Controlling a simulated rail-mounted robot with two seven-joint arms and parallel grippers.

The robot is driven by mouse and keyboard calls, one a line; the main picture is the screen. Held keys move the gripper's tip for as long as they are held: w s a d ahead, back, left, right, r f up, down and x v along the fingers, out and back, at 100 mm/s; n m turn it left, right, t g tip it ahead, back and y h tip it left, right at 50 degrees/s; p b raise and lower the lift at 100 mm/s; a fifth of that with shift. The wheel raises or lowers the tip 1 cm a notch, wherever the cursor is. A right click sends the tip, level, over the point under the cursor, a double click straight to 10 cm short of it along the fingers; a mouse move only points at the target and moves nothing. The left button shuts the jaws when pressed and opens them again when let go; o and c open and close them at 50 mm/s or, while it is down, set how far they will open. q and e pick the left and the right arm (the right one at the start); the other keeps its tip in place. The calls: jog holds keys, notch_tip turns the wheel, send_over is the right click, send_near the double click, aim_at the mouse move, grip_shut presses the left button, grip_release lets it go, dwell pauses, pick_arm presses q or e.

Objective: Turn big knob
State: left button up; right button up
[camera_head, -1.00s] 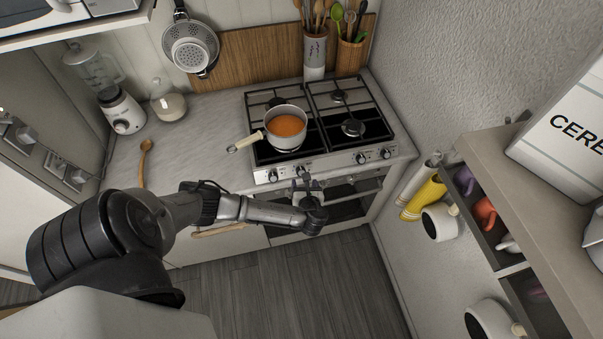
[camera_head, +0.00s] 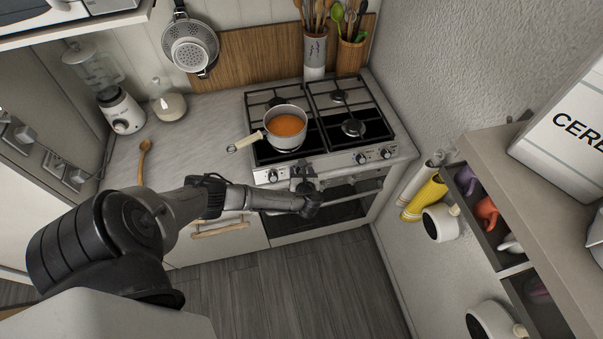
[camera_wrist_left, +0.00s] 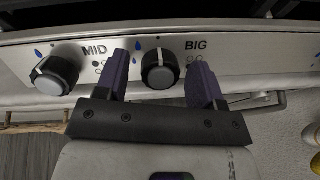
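The big knob (camera_wrist_left: 160,70), black with a grey face, sits on the steel stove panel with the label "BIG" to its upper right in the left wrist view. My left gripper (camera_wrist_left: 159,84) is open, with one purple finger on each side of this knob. Small gaps show between the fingers and the knob, so it is not gripped. In the head view my left gripper (camera_head: 304,174) is at the stove's front panel and hides the knob there. My right gripper is not in view.
The "MID" knob (camera_wrist_left: 56,75) is close to the left finger. A pot of orange soup (camera_head: 286,127) stands on the stove (camera_head: 355,103) above the panel. The oven handle (camera_head: 352,191) runs below. A wooden spoon (camera_head: 144,160) lies on the left counter.

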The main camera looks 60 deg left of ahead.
pick_arm(q)
jog(key=c, duration=0.8)
jog(key=shift+n, duration=0.3)
jog(key=n+p, duration=0.1)
jog(key=n, duration=0.3)
jog(key=shift+n+g, duration=0.8)
jog(key=shift+n, duration=2.1)
jog(key=shift+y, duration=0.3)
jog(key=o, duration=0.9)
